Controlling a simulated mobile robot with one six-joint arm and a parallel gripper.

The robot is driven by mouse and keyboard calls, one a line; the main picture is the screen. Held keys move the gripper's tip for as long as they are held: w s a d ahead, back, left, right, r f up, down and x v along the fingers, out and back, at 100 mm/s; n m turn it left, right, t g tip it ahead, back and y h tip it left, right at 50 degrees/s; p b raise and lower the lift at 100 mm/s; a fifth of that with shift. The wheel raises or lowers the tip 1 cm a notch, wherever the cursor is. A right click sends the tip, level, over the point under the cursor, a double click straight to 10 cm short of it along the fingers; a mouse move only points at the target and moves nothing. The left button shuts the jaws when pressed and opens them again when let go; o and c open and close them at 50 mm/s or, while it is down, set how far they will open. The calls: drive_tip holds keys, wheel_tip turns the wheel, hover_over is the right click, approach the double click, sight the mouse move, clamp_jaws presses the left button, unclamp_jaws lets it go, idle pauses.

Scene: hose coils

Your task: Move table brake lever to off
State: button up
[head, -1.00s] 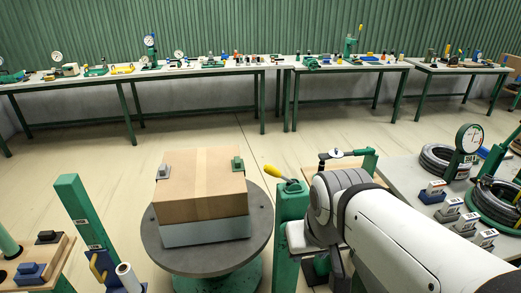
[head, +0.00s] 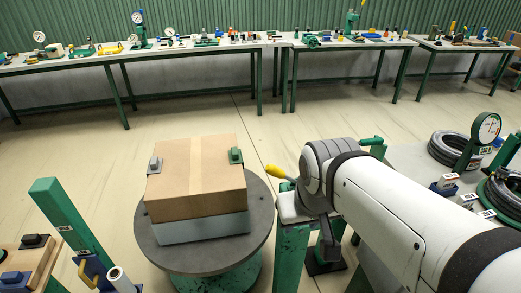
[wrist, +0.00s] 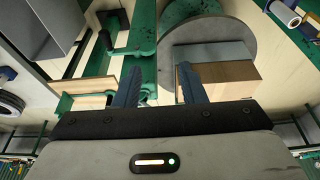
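The table brake lever shows in the head view as a yellow knob (head: 275,171) on a green post (head: 290,255), beside the round grey turntable (head: 160,250). My arm's wrist covers the upper right of the post, so the rest of the lever is hidden. In the wrist view my gripper (wrist: 160,88) has its two dark fingers apart with nothing held between them. A green post or beam (wrist: 144,45) passes beyond the gap between the fingers. I cannot make out the yellow knob in the wrist view, nor any contact with the lever.
A cardboard box (head: 193,180) with two small clamps stands on the turntable, close left of the lever. At right a table carries hose coils (head: 449,149) and a dial gauge (head: 487,129). A slanted green post (head: 60,215) stands at left. Open floor lies behind.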

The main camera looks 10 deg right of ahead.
drive_tip(key=shift+o, duration=0.7)
drive_tip(key=shift+w, duration=0.1)
drive_tip(key=shift+o, duration=0.3)
drive_tip(key=shift+w+r, duration=0.15)
drive_tip(key=shift+w, duration=0.15)
drive_tip(key=r+m+g+h+b, duration=0.1)
drive_tip(key=m+g+h+b, duration=0.3)
drive_tip(key=m, duration=1.4)
hover_over(270, 165)
drive_tip(key=a, duration=0.2)
drive_tip(key=shift+a+r+t+h, duration=0.1)
drive_tip(key=shift+t+h, duration=0.2)
drive_tip(key=x, duration=0.7)
clamp_jaws()
